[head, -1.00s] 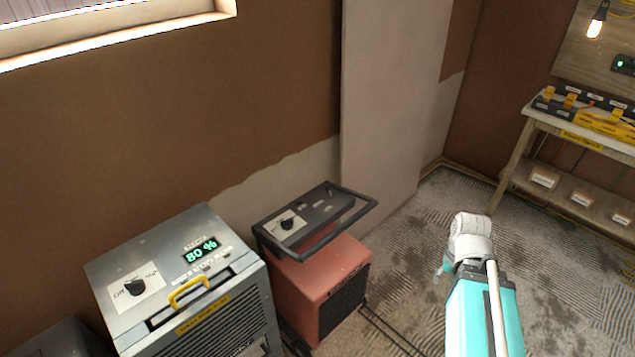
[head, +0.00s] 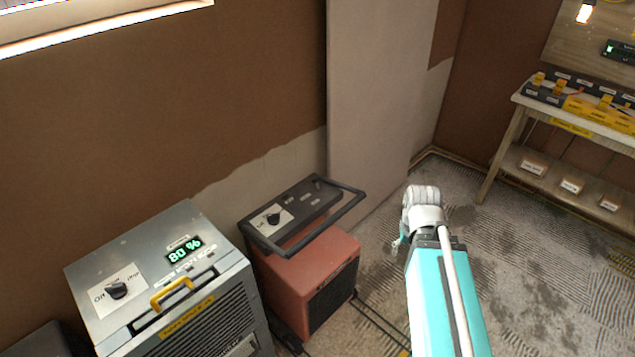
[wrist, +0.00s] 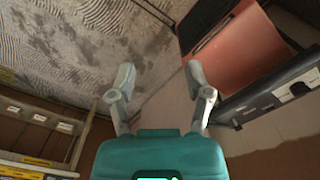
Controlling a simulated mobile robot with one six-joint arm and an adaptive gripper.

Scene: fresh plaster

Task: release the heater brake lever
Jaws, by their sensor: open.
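The red heater (head: 312,268) stands on the floor at the middle, with a dark control panel (head: 297,212), a knob and a dark tubular handle on top. It also shows in the wrist view (wrist: 240,50), at the upper right. I cannot make out a brake lever; the heater's lower part is partly out of sight. In the wrist view my gripper (wrist: 160,85) is open and empty, its two fingers apart above bare floor and beside the heater. In the head view my arm reaches to the right of the heater, and the fingers are mostly hidden.
A grey dehumidifier-like machine (head: 165,265) with an 80 % display and yellow handle stands left of the heater. A wooden bench (head: 520,105) with yellow and black items is at the right. A pale wall column (head: 375,90) rises behind. Floor between heater and bench is clear.

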